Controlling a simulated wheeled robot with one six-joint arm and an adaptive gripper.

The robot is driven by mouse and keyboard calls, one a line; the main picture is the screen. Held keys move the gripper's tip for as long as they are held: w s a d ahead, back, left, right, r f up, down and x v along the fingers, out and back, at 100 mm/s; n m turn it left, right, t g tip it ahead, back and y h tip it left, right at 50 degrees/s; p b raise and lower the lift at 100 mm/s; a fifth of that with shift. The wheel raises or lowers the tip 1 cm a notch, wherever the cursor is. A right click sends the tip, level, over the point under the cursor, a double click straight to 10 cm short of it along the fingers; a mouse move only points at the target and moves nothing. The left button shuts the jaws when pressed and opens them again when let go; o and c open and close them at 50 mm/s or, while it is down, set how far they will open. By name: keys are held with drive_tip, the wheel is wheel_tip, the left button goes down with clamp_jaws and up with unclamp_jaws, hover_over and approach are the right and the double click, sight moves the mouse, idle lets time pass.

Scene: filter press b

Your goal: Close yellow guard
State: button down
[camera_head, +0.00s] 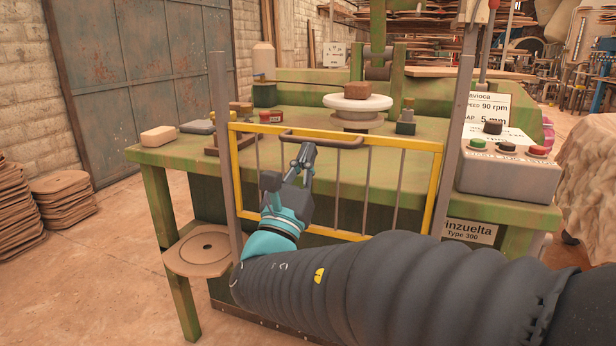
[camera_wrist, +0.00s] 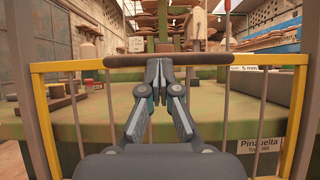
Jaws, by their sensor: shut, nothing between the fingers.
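The yellow guard (camera_head: 402,143) is a rectangular frame with thin grey bars. It stands upright between two grey posts at the front of the green machine, its top rail about level with the table top. A dark handle bar (camera_head: 321,139) sits at the middle of its top rail. My gripper (camera_head: 306,150) is in front of the guard with its fingertips just below the handle. In the wrist view the guard (camera_wrist: 67,66) spans the picture and the shut fingertips (camera_wrist: 165,62) point at the handle (camera_wrist: 182,59). I cannot tell whether they touch it.
Behind the guard, a brown block (camera_head: 356,90) rests on a white round plate (camera_head: 341,103). A grey control box (camera_head: 503,171) with several buttons stands at the right. A cream block (camera_head: 158,136) lies at the table's left. A round-marked wooden shelf (camera_head: 198,262) juts out low at left.

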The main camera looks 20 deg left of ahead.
wheel_tip(320, 180, up, 13)
drive_tip(key=p, duration=0.5)
drive_tip(key=shift+f, duration=0.1)
